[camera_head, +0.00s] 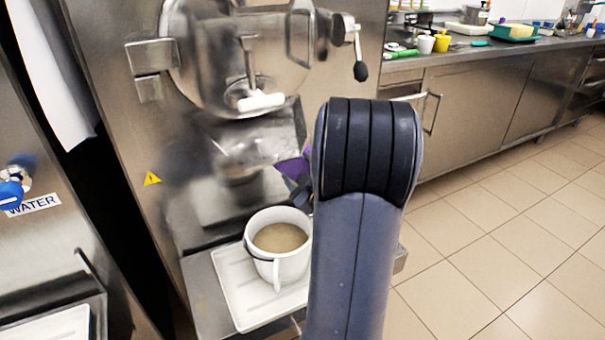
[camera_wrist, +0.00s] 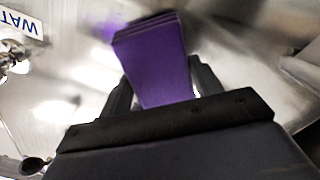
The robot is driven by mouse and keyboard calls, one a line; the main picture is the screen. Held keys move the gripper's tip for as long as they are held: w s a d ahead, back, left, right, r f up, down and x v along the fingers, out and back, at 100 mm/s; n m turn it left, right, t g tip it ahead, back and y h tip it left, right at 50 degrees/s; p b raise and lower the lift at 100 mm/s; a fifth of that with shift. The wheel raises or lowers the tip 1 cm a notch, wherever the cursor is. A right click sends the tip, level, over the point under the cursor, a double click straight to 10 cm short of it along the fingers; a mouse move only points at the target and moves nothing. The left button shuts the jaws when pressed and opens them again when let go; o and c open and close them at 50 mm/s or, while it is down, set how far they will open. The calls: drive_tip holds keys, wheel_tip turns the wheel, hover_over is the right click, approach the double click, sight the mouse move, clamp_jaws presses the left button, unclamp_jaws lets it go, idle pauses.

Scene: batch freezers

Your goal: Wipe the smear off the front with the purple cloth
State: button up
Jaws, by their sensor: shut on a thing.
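The purple cloth (camera_wrist: 155,62) is a folded pad, held between the fingers of my gripper (camera_wrist: 160,85) in the wrist view. The gripper is shut on it. I cannot tell whether the cloth touches the steel. The front looks hazy and reflective below the spout; I cannot make out a clear smear edge.
A white bucket (camera_head: 279,262) with brownish liquid stands on a white tray (camera_head: 235,287) on the shelf below the spout. A counter (camera_head: 480,55) with cups runs along the right. The tiled floor (camera_head: 500,240) at right is clear.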

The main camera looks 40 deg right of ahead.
drive_tip(key=shift+b+x, duration=0.3)
drive_tip(key=shift+x, duration=0.8)
idle(0.5)
drive_tip(key=shift+s+d, duration=0.3)
drive_tip(key=shift+d, duration=0.55)
drive_tip(key=shift+s+d, duration=0.25)
drive_tip(key=shift+d, duration=0.6)
drive_tip(key=s+d, duration=0.1)
drive_tip(key=d, duration=0.6)
drive_tip(key=shift+s, duration=0.15)
drive_tip(key=shift+w+a+b, duration=0.4)
drive_tip(key=shift+a+b, duration=0.3)
drive_tip(key=shift+a, duration=1.05)
drive_tip(key=shift+w+a+b, duration=0.4)
drive_tip(key=shift+a+b, duration=0.35)
drive_tip(key=shift+a, duration=1)
drive_tip(key=shift+w+a+b, duration=0.4)
drive_tip(key=shift+a+b, duration=0.3)
drive_tip(key=shift+a, duration=1)
